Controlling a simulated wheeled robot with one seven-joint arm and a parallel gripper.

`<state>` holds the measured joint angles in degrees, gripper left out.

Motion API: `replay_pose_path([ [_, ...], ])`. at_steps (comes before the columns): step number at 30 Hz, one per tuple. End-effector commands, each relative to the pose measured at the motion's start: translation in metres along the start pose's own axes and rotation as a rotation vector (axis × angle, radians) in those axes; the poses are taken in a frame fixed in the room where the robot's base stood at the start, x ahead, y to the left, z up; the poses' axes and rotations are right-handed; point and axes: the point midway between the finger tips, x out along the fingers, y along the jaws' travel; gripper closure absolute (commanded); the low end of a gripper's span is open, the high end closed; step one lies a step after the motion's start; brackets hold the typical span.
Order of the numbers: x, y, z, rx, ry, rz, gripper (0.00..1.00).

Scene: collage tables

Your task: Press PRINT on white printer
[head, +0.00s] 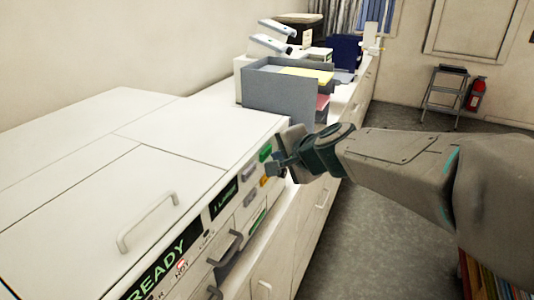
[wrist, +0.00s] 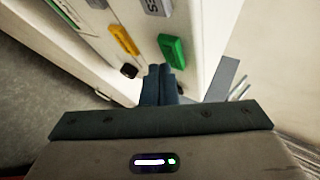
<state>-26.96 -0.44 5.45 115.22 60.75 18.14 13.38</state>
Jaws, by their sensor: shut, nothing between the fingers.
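The white printer (head: 90,180) fills the left of the head view, with a dark display reading READY (head: 165,262) on its front. Its front panel has a green button (head: 265,152), a grey button (head: 249,170) and an orange button (head: 264,181). In the wrist view, the green button (wrist: 172,48) and orange button (wrist: 124,40) lie just ahead of my fingertips; their lettering is unreadable. My gripper (head: 279,166) is shut and empty at the panel's right end. In the wrist view its fingertips (wrist: 161,72) are close below the green button; I cannot tell whether they touch.
A grey tray organiser (head: 278,95) with coloured paper stands on the counter behind the printer. Handles (head: 222,248) stick out from the printer's front. A step stool (head: 444,95) and fire extinguisher (head: 477,94) stand at the far wall.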

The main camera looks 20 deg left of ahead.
Motion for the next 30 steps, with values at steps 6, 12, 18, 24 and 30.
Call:
replay_pose_path([
  [6,0.0012,-0.0009,0.0008,0.000,0.000,0.000,1.00],
  [12,0.0013,-0.0011,0.0010,0.000,0.000,0.000,1.00],
  [18,0.0026,-0.0021,0.0019,0.000,0.000,0.000,1.00],
  [24,0.0043,-0.0033,0.0033,0.000,0.000,0.000,1.00],
  [30,0.0060,-0.0046,0.0048,0.000,-0.001,0.000,1.00],
])
